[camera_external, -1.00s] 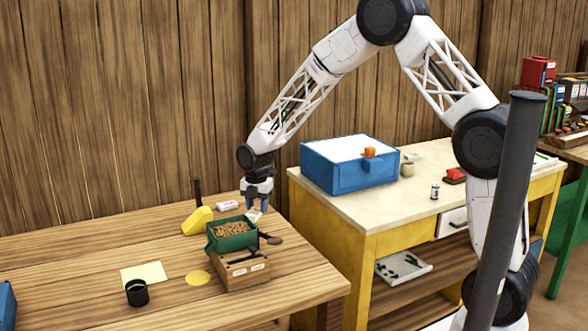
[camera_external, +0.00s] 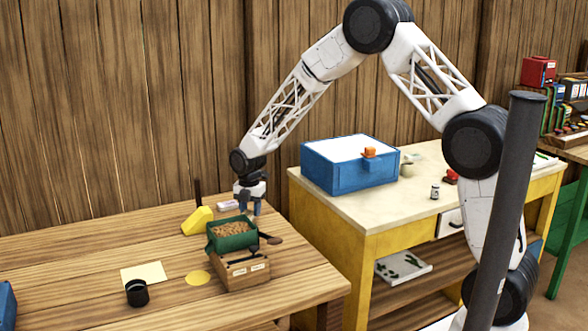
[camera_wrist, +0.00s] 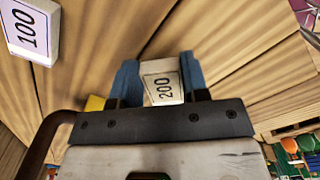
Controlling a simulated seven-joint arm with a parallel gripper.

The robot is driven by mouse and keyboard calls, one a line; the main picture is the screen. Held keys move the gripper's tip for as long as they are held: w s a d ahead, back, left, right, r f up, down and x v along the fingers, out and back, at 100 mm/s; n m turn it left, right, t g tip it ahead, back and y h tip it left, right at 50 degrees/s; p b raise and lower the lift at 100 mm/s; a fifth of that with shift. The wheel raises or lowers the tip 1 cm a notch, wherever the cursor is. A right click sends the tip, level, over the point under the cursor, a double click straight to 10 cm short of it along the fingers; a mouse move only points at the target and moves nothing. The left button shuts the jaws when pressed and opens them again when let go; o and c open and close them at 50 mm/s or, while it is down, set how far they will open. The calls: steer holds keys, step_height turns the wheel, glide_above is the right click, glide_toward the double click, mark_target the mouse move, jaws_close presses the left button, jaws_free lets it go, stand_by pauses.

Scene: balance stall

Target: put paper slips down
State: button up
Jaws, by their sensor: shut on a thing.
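A white paper slip stack marked 200 (camera_wrist: 162,82) sits between my gripper's blue fingers (camera_wrist: 160,84), which are shut on it, in the wrist view. The stack is close to the wooden table top; I cannot tell if it touches. In the external view my gripper (camera_external: 248,211) is low at the back of the table, behind the green tub, and the held stack is hardly visible there. Another white stack, marked 100 (camera_wrist: 29,30), lies at the upper left of the wrist view. It appears as a small pale block (camera_external: 228,205) left of my gripper in the external view.
A green tub of brown pieces (camera_external: 233,245) stands on a wooden box (camera_external: 243,274) in front of my gripper. A yellow wedge-shaped thing (camera_external: 197,222) is to the left. The left table top is mostly bare.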

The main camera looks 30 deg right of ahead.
steer(key=shift+f, duration=0.8)
steer(key=shift+f, duration=0.1)
steer(key=o, duration=0.9)
step_height(320, 180, up, 12)
stand_by(0.5)
stand_by(0.3)
